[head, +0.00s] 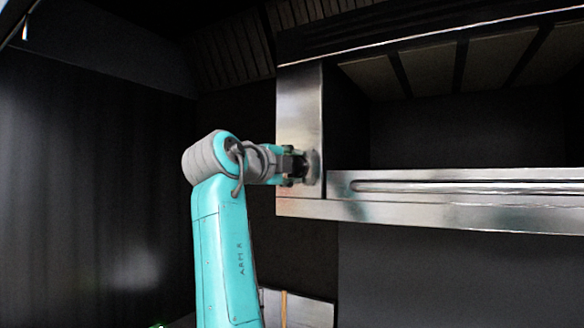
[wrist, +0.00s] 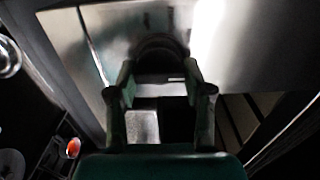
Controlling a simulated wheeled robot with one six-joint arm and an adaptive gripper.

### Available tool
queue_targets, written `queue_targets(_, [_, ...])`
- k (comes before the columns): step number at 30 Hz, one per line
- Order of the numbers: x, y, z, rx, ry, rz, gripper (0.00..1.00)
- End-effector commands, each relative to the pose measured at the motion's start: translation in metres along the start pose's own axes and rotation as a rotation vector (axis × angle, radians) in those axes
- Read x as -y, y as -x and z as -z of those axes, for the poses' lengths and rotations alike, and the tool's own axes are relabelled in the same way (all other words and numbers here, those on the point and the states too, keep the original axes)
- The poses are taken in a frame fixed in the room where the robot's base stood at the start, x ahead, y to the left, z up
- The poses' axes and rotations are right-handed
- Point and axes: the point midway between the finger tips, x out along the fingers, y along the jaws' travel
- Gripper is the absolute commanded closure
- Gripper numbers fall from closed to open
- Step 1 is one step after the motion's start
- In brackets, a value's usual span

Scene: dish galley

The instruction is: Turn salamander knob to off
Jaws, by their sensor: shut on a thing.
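The salamander (head: 300,110) is a steel unit on the right of the head view, with a narrow front panel at its left end. Its dark knob (head: 314,167) sits low on that panel, mostly hidden behind my gripper (head: 301,166). In the wrist view, the knob (wrist: 161,48) shows as a dark round shape against the steel panel (wrist: 110,35). My gripper (wrist: 161,80) has a finger on either side of the knob's front part and is shut on it. A short pale mark (wrist: 176,79) shows between the fingers. The knob's setting cannot be read.
A steel rail (head: 450,187) runs along the salamander's front, to the right of the knob. The dark open cavity (head: 460,130) lies above it. A small steel surface (head: 308,310) shows below. An orange-red item (wrist: 73,147) shows at lower left in the wrist view.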

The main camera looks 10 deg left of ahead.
Motion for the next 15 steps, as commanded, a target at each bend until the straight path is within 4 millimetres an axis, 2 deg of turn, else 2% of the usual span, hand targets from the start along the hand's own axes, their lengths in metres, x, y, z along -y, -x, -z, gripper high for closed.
queue_targets(3, [-0.0003, -0.0006, 0.0001, 0.0, 0.0, 0.0, 0.84])
queue_targets(4, [-0.0003, -0.0007, 0.0001, 0.0, 0.0, 0.0, 0.47])
queue_targets(7, [-0.0003, -0.0006, 0.0001, 0.0, 0.0, 0.0, 0.23])
queue_targets(15, [-0.0001, -0.0001, 0.0, 0.0, 0.001, 0.0, 0.23])
